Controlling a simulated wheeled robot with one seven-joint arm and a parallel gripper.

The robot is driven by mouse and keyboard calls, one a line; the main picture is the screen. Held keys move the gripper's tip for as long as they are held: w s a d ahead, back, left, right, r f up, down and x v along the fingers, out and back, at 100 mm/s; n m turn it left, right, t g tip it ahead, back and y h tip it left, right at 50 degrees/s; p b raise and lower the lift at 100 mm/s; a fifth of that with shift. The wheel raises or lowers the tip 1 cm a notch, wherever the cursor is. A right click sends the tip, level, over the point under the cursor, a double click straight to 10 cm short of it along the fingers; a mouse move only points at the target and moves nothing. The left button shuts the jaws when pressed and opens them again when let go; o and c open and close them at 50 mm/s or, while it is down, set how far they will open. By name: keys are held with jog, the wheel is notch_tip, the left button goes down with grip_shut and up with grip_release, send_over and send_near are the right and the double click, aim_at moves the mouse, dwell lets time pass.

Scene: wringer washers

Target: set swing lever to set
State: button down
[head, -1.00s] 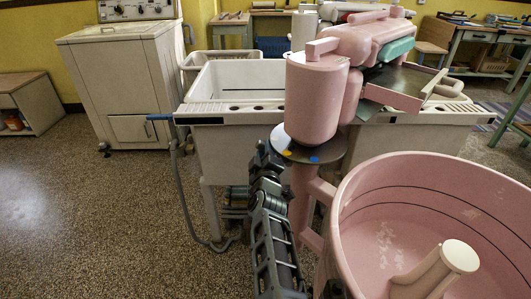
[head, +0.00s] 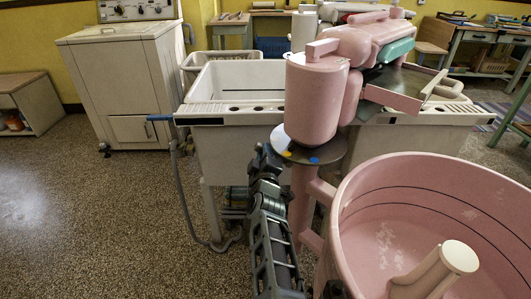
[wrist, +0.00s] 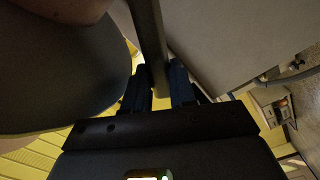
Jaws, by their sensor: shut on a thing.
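The washer's pink wringer head (head: 318,98) stands on a post above a grey disc (head: 330,153) with white, yellow and blue marks. My gripper (head: 266,158) is beside the left edge of this disc in the head view. In the wrist view my gripper (wrist: 160,82) has its two dark fingers shut on a straight grey bar, the swing lever (wrist: 149,35), which passes between them. The underside of the disc (wrist: 60,80) fills the left there. The lever is hidden in the head view, so I cannot tell which mark it lines up with.
The open pink tub (head: 375,215) stands close on the right of my arm. White laundry sinks (head: 238,80) are behind the wringer, with a grey hose (head: 182,200) at their left. A white stove (head: 125,80) stands farther back. The floor at left is clear.

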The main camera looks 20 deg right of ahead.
jog(key=shift+w+a+f+n+b, duration=0.1)
jog(key=shift+a+f+n+b, duration=0.15)
jog(key=shift+f+n, duration=0.65)
jog(key=shift+w+a+f+n+b, duration=0.1)
jog(key=shift+a+f+n+b, duration=0.15)
jog(key=shift+f+n, duration=0.7)
jog(key=shift+a+f+n+b, duration=0.15)
jog(key=shift+f+n+b, duration=0.25)
jog(key=shift+n, duration=0.95)
jog(key=shift+f, duration=0.1)
jog(key=c, duration=1.2)
grip_release()
jog(key=p+v, duration=0.2)
jog(key=v, duration=0.5)
jog(key=shift+s, duration=0.4)
jog(key=shift+a, duration=0.1)
